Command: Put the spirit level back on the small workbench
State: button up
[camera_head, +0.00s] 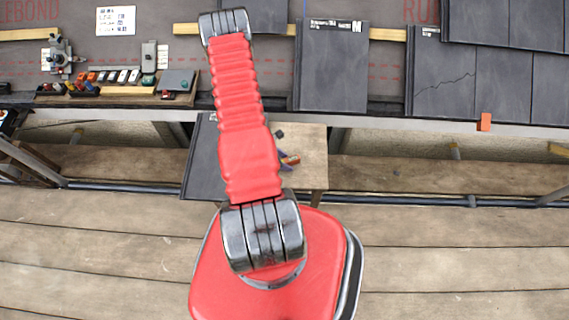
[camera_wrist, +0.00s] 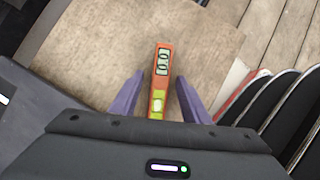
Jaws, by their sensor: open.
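The spirit level (camera_wrist: 163,64) is orange, with small display windows and a yellow-green vial. In the wrist view it lies lengthwise between the fingers of my gripper (camera_wrist: 159,78). The purple fingers are open, one on each side, with a gap visible at their tips. The level's near end is hidden behind the gripper body. The small workbench (camera_wrist: 95,50) has a bare wooden top directly beneath; the level appears to rest on it. In the head view the workbench (camera_head: 308,148) is partly hidden by my red arm, and only a small orange bit of the level shows.
A dark slate stack (camera_head: 202,165) stands against the workbench's left side. A tool tray (camera_head: 120,92) sits on the roof at left. Slates (camera_head: 332,65) lie on the roof above the gutter, and an orange block (camera_head: 485,122) is at the gutter edge. Plank flooring (camera_head: 90,230) is clear.

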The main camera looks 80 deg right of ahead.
jog(key=shift+f, duration=0.1)
jog(key=shift+c, duration=0.7)
grip_shut()
